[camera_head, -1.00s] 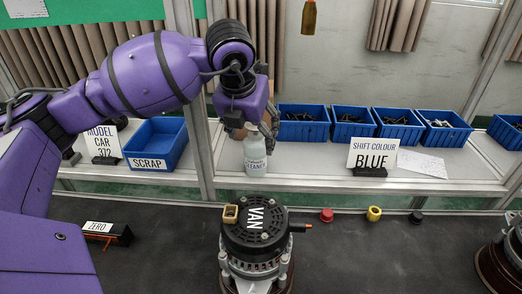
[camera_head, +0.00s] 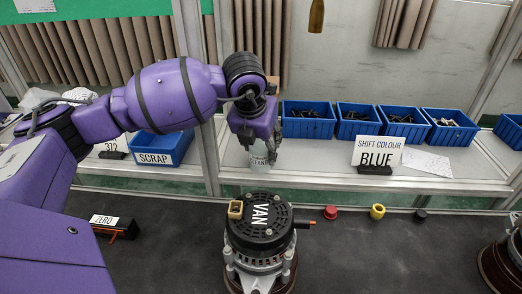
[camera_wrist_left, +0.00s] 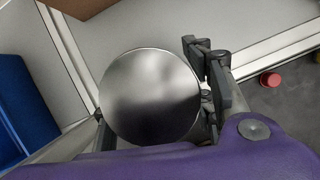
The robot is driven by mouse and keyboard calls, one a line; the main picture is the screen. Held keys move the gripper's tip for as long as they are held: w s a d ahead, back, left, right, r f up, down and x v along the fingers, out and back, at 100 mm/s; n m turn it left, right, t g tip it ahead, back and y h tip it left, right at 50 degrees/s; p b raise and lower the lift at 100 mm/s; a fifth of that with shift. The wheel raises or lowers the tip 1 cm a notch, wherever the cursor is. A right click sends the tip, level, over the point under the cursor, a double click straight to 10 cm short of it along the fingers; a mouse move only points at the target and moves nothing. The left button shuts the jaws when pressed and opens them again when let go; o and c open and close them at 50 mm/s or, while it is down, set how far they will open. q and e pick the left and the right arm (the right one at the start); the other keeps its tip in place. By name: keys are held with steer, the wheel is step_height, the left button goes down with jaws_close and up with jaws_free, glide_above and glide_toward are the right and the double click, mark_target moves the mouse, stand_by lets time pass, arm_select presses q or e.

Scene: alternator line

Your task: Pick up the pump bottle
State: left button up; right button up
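The pump bottle (camera_head: 261,160) is pale with a dark-lettered label and stands upright on the shelf behind the workbench. My left gripper (camera_head: 260,143) is over it from above, with its fingers spread on either side of the bottle's upper part, which they hide in the head view. In the left wrist view a round grey metallic top (camera_wrist_left: 150,97), seemingly the bottle's, lies between the fingers of the left gripper (camera_wrist_left: 155,100). The right finger is close beside it and the left one is mostly hidden behind it. Contact cannot be made out. My right gripper is not in view.
Blue bins (camera_head: 308,128) with parts stand right of the bottle. A "SHIFT COLOUR BLUE" sign (camera_head: 378,152) is farther right. A blue SCRAP bin (camera_head: 165,149) is left, beyond a frame post (camera_head: 207,150). An alternator (camera_head: 260,235) stands on the dark bench in front.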

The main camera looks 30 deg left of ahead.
arm_select(q)
steer(key=c, duration=0.5)
steer(key=shift+c, duration=0.7)
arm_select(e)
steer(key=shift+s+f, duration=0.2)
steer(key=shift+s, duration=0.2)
arm_select(q)
steer(key=shift+r, duration=0.15)
